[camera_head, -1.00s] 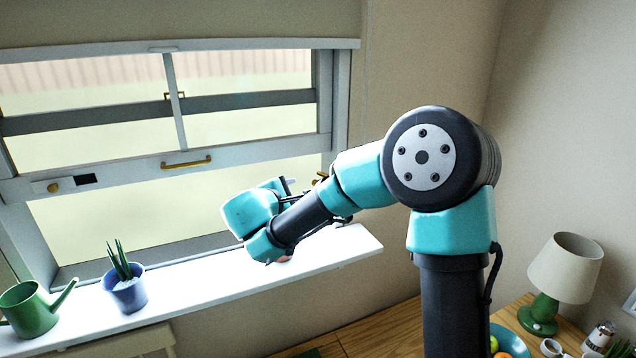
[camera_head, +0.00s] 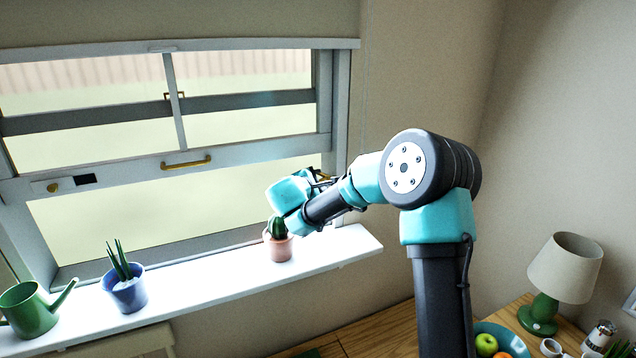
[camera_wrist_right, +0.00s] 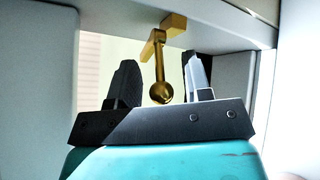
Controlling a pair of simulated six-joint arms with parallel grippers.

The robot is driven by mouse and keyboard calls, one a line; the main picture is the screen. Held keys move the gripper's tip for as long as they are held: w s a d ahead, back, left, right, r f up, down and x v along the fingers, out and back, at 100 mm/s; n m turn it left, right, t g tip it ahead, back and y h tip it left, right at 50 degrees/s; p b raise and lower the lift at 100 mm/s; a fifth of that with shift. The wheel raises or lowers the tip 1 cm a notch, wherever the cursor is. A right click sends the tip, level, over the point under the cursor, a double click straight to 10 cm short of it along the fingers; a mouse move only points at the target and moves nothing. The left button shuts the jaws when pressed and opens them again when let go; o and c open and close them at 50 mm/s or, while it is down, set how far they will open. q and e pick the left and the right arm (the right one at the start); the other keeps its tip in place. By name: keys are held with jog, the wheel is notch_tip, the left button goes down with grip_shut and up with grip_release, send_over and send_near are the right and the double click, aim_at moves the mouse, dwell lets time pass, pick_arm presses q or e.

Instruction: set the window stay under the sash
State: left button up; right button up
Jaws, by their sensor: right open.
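The raised sash (camera_head: 240,150) has a brass handle (camera_head: 186,162) on its bottom rail, with open space below it. The brass window stay (camera_wrist_right: 160,72) hangs from a small brass block in the right wrist view, its ball end downward. My right gripper (camera_wrist_right: 158,78) is open, with one dark finger on each side of the stay; I cannot tell whether either touches it. In the head view my right wrist hides most of the stay near the right window jamb. My left gripper is not in view.
A cactus in a terracotta pot (camera_head: 279,247) stands on the white sill (camera_head: 215,278) just below my right wrist. A blue plant pot (camera_head: 127,293) and a green watering can (camera_head: 30,312) stand further left. A lamp (camera_head: 566,268) is at the lower right.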

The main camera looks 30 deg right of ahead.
jog(key=shift+w+d, duration=0.1)
jog(key=shift+d, duration=0.1)
grip_shut()
jog(key=shift+w+a+m+g+h, duration=0.1)
jog(key=shift+w+m+g+h, duration=0.15)
jog(key=shift+m+g+h, duration=0.4)
jog(key=shift+w+m+g+h, duration=0.25)
jog(key=shift+m+g, duration=0.5)
jog(key=shift+g, duration=0.4)
grip_release()
jog(key=shift+a, duration=0.15)
